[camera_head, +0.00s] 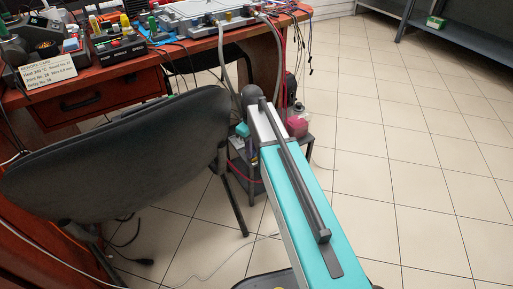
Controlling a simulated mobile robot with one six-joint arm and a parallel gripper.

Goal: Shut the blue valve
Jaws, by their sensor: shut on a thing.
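I cannot make out a blue valve in the head camera view. On the desk's back edge stands a white unit (205,13) with small coloured fittings along its front. Two grey hoses (222,62) hang from it and drop behind the desk edge toward the floor. My teal arm link crosses the lower middle of the view and hides what lies behind it. My gripper does not show, so its place relative to any valve is hidden.
A dark chair (120,165) stands close on the left, before the red-brown desk (105,98). A low dark stand (245,172) with a pink item (297,127) is partly behind my arm. Cables lie on the floor. Tiled floor (410,130) is free on the right.

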